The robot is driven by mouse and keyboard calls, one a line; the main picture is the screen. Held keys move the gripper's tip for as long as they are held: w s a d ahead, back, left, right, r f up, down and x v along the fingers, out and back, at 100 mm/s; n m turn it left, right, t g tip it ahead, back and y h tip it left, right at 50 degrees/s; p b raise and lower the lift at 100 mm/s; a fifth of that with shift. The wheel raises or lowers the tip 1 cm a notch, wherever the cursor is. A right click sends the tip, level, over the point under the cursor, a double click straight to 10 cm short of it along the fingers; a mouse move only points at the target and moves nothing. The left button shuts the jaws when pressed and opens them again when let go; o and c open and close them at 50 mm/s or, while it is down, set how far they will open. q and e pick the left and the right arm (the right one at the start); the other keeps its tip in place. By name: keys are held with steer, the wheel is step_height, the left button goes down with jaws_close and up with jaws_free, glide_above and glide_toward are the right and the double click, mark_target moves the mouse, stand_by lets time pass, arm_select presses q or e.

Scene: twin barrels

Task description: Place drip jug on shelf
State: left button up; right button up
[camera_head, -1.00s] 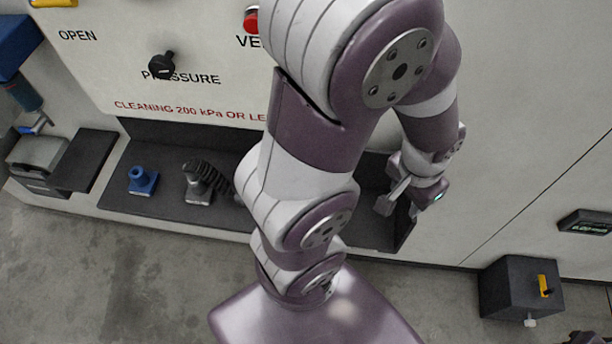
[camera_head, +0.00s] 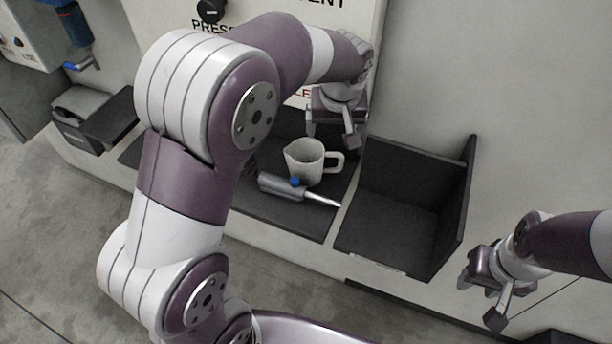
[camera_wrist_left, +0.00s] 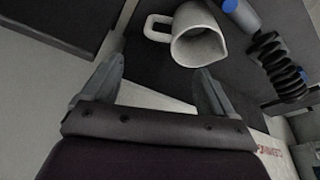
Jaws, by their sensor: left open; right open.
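The drip jug (camera_head: 304,162) is a pale grey jug with a handle on its right, standing upright on a dark ledge. In the left wrist view the jug (camera_wrist_left: 196,42) lies beyond the fingertips, apart from them, its open mouth showing. My left gripper (camera_head: 336,130) is open and empty, above and a little right of the jug. It also shows in the left wrist view (camera_wrist_left: 158,82). My right gripper (camera_head: 482,295) is open and empty at the lower right. A dark, empty shelf bay (camera_head: 395,225) with a back and a right side wall is right of the ledge.
A grey tool (camera_head: 277,186) with a blue knob and a metal rod lies in front of the jug. A black coiled hose (camera_wrist_left: 278,68) is near the jug in the left wrist view. A wall panel is behind, and open concrete floor in front.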

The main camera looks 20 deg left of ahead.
mark_target(333, 155)
arm_select(q)
steer(key=x, duration=0.4)
steer(key=s+x, duration=0.1)
steer(key=x, duration=0.7)
steer(key=shift+s+d+f, duration=0.25)
steer(key=shift+d+f, duration=0.05)
steer(key=shift+d, duration=0.1)
steer(key=shift+w+f, duration=0.15)
steer(key=shift+f, duration=0.15)
steer(key=shift+r, duration=0.1)
steer(key=c, duration=1.4)
